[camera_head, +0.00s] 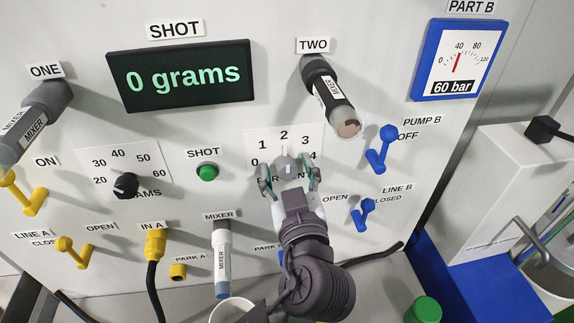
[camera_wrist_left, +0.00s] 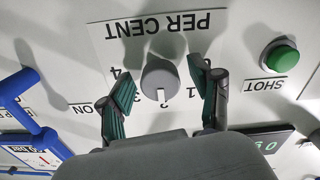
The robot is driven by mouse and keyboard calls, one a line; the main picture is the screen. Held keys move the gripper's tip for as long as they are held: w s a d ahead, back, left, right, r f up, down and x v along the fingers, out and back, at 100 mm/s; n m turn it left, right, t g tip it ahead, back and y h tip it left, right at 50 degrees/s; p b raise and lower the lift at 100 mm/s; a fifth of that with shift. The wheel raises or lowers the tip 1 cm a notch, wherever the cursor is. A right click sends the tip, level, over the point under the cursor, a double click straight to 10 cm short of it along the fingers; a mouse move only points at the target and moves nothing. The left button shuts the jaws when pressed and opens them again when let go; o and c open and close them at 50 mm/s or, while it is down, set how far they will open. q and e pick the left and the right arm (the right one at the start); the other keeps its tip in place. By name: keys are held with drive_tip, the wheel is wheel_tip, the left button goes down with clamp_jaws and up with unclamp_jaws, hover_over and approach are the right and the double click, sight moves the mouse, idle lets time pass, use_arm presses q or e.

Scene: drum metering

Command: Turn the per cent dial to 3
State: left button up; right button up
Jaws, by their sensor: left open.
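The per cent dial (camera_head: 288,163) is a round grey knob with a white pointer mark, on a white scale plate marked 0 to 4. In the left wrist view the dial (camera_wrist_left: 160,76) appears upside down, and its white mark points at 2. My left gripper (camera_head: 289,174) is open, with one finger on each side of the dial. In the left wrist view both fingers (camera_wrist_left: 162,82) seem to stand apart from the knob, though contact is hard to tell. The gripper hides part of the PER CENT lettering in the head view. My right gripper is not in view.
The green SHOT button (camera_head: 207,171) and black grams dial (camera_head: 126,185) are left of the dial. The MIXER handle under TWO (camera_head: 330,95) juts out above right. Blue levers for PUMP B (camera_head: 381,150) and LINE B (camera_head: 362,214) stand right. The display (camera_head: 182,76) reads 0 grams.

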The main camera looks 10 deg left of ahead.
use_arm(q)
drive_tip(key=shift+c, duration=1.9)
drive_tip(key=c, duration=0.8)
drive_tip(key=shift+o, duration=0.2)
